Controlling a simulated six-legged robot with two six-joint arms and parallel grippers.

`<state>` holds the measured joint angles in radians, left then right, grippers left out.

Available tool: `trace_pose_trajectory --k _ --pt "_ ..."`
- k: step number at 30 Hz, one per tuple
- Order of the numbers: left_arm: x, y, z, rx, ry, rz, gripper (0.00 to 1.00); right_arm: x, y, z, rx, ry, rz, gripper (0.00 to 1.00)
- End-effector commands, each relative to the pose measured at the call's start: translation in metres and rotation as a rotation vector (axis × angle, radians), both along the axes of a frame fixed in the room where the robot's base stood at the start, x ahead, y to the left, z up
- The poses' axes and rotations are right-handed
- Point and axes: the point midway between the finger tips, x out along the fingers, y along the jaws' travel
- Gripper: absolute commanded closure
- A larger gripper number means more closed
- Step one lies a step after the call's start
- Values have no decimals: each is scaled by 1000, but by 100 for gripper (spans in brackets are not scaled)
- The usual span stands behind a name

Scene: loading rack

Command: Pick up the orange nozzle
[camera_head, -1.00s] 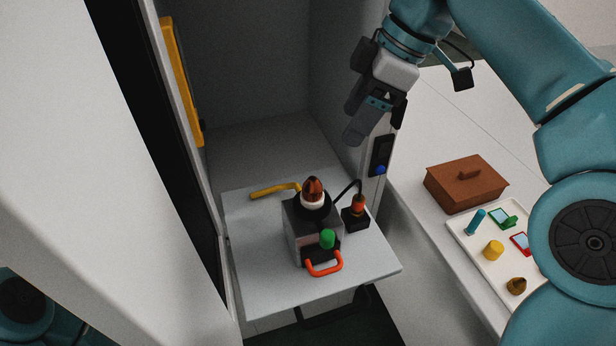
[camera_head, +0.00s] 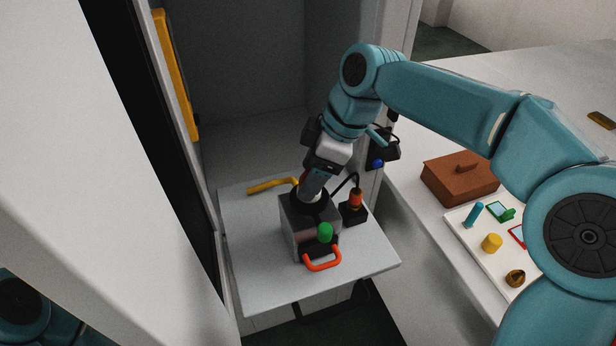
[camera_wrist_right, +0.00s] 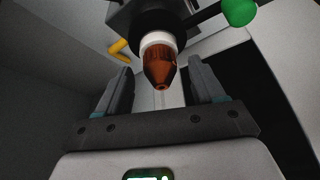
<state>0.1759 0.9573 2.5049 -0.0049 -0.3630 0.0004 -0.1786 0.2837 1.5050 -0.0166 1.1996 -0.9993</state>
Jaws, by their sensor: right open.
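The orange nozzle (camera_wrist_right: 160,66), a dark orange-brown cone on a white collar, shows between the two finger pads of my right gripper (camera_wrist_right: 162,84) in the right wrist view. Gaps show on both sides of it, so the open fingers appear apart from it. It sits on top of the grey machine box (camera_head: 297,226). In the head view my right gripper (camera_head: 313,186) reaches down over the box top and hides the nozzle; the white collar just shows. My left gripper is not in view; only part of my left arm shows at the lower left.
The box stands on a light grey shelf (camera_head: 260,270) with a yellow handle (camera_head: 270,186) and a small black block (camera_head: 352,213) bearing an orange-red piece and cable. The box has a green knob (camera_head: 325,232) and orange handle (camera_head: 322,262). Cabinet walls enclose the back and left.

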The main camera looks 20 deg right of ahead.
Motion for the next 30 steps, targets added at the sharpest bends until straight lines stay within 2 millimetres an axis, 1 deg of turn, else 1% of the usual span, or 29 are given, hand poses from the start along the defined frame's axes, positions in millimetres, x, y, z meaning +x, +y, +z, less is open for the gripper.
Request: trace_pose_trajectory --k 3,9,10,11,12,14,15,25,29,30 --pt "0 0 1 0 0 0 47 2 3 -8 0 0 0 32" --pt "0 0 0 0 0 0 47 2 3 -9 0 -2 -1 32" --pt "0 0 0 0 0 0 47 2 3 -9 0 -2 -1 38" --pt "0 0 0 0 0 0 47 2 3 -9 1 -1 0 48" --pt "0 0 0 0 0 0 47 2 3 -9 1 -1 0 61" --pt "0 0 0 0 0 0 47 2 3 -9 1 -1 0 81" --pt "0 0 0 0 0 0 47 2 3 -9 1 -1 0 92" --pt "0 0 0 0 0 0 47 2 3 -7 0 -2 -1 93" --pt "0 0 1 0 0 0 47 3 3 4 1 -4 0 93" --pt "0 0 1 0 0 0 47 3 3 10 1 -6 0 93"
